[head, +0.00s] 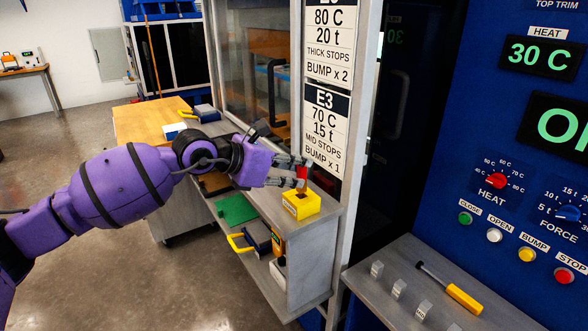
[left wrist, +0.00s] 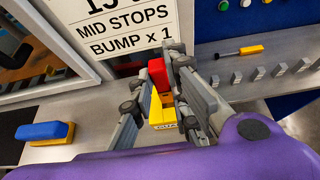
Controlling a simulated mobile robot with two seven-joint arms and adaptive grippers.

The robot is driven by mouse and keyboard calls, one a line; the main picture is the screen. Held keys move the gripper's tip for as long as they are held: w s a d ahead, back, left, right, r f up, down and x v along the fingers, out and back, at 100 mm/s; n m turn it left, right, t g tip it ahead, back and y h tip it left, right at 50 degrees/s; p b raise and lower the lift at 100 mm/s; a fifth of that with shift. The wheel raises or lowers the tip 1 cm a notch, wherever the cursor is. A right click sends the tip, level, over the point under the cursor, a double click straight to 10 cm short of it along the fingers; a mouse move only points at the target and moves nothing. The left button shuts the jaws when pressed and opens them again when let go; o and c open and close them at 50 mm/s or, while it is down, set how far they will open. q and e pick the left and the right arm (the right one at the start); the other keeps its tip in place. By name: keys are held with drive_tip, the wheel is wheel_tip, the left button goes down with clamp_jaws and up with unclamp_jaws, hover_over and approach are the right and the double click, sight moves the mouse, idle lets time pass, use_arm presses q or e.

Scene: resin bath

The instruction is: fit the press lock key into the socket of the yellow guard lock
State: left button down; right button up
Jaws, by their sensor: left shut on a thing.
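The yellow guard lock (head: 301,205) sits on the grey bench top beside the press frame. It also shows in the left wrist view (left wrist: 162,117), partly hidden between my fingers. The press lock key, with a red head (left wrist: 157,74), stands roughly upright directly over the lock. In the head view the key (head: 302,173) is partly covered by my fingers. My left gripper (head: 293,172) is shut on the key from the left, just above the lock. I cannot tell whether the key's lower end is in the socket. My right gripper is not in view.
A grey shelf (head: 405,285) at right holds several small metal blocks and a yellow-handled tool (head: 463,298). A blue-topped yellow block (left wrist: 45,131) lies on the bench. The press frame and signs stand close behind the lock.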

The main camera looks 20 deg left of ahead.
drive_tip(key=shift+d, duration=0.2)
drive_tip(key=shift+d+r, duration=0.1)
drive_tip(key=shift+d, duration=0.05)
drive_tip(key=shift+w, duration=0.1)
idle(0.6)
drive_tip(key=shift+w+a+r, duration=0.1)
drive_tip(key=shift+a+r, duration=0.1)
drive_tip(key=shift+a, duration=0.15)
use_arm(q)
drive_tip(key=shift+f, duration=0.6)
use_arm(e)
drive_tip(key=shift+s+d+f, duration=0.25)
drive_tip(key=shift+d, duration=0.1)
use_arm(q)
drive_tip(key=shift+f, duration=1.05)
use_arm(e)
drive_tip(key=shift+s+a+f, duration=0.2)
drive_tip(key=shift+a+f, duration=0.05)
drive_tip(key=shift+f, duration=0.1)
use_arm(q)
drive_tip(key=c, duration=1.6)
unclamp_jaws()
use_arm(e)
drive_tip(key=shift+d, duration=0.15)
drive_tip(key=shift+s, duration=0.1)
